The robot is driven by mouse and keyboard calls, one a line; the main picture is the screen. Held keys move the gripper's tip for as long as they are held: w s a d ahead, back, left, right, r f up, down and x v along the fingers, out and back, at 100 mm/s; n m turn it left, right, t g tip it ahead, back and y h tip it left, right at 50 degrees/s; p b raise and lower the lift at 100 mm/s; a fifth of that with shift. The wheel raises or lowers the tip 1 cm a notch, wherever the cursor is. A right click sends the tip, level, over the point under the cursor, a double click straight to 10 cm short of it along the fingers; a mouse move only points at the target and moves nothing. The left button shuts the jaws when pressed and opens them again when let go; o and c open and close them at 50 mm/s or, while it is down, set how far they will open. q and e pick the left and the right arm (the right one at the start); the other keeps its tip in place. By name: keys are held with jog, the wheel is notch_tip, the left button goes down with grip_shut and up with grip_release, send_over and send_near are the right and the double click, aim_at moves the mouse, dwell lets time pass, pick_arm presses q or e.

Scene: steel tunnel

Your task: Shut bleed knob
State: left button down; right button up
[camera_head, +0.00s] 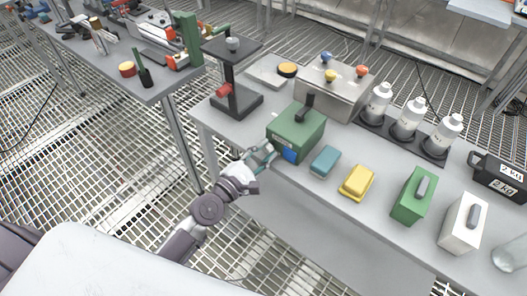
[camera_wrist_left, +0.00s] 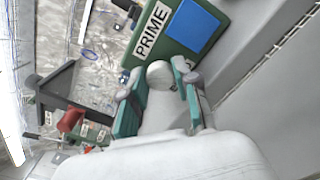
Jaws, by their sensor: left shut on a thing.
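The green box (camera_head: 296,133) with a black lever on top and a blue patch on its front stands on the grey table. In the left wrist view this green box (camera_wrist_left: 222,42) shows a white PRIME label (camera_wrist_left: 152,28) and the blue patch. A pale round knob (camera_wrist_left: 160,74) sits between my left fingers, close against the box front. My left gripper (camera_head: 266,154) reaches the box's front lower left, and its teal fingers are shut on the knob (camera_wrist_left: 158,86). In the head view the fingers hide the knob. My right gripper is in neither view.
A black stand with a red knob (camera_head: 223,90) is behind and left of the box. A blue block (camera_head: 325,160) and a yellow block (camera_head: 357,181) lie just right. A metal box with coloured knobs (camera_head: 335,98) and white bottles (camera_head: 408,119) stand behind.

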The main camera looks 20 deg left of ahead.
pick_arm(q)
jog(key=m, duration=0.3)
jog(key=shift+m, duration=0.4)
jog(key=m+p, duration=0.1)
jog(key=m, duration=0.2)
jog(key=shift+m, duration=0.3)
jog(key=m+p, duration=0.1)
jog(key=m, duration=0.2)
jog(key=shift+m, duration=0.4)
jog(key=m+p, duration=0.2)
jog(key=m, duration=0.2)
jog(key=m+p, duration=0.2)
jog(key=m, duration=0.3)
jog(key=shift+m, duration=0.4)
jog(key=shift+f+m+p, duration=0.1)
jog(key=shift+m+p, duration=0.65)
jog(key=shift+m, duration=1.25)
